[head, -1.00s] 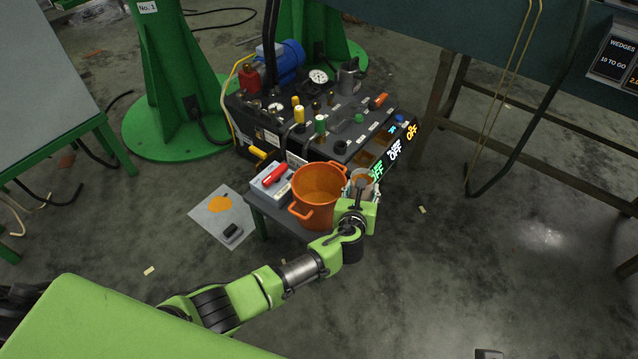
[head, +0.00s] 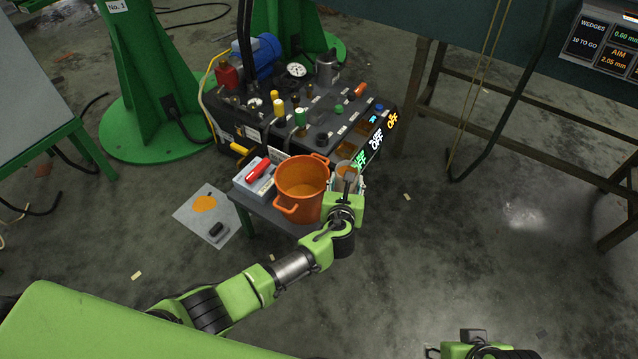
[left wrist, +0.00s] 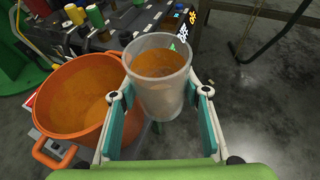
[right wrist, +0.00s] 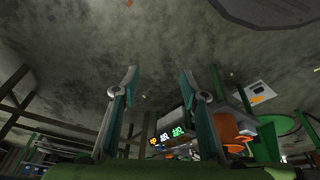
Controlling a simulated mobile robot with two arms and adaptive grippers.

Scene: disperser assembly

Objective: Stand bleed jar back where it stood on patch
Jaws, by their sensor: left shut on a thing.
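The bleed jar (left wrist: 162,85) is a clear, open-topped cup with orange-brown liquid in it. My left gripper (left wrist: 160,100) is shut on it, one finger on each side. The jar looks about upright. In the head view the jar (head: 346,172) and my left gripper (head: 345,190) are just right of the orange pot, at the right end of the small grey bench (head: 262,212). I cannot tell whether the jar's base touches the bench. I cannot make out a patch under it; the gripper hides that spot. My right gripper (right wrist: 155,90) is open and empty, away from the bench.
The orange pot (head: 302,188), with liquid inside, stands close against the jar's left. A box with a red-handled tool (head: 258,172) is left of it. The pump unit (head: 300,110) with lit displays stands behind. A stained white sheet (head: 190,225) lies on the floor.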

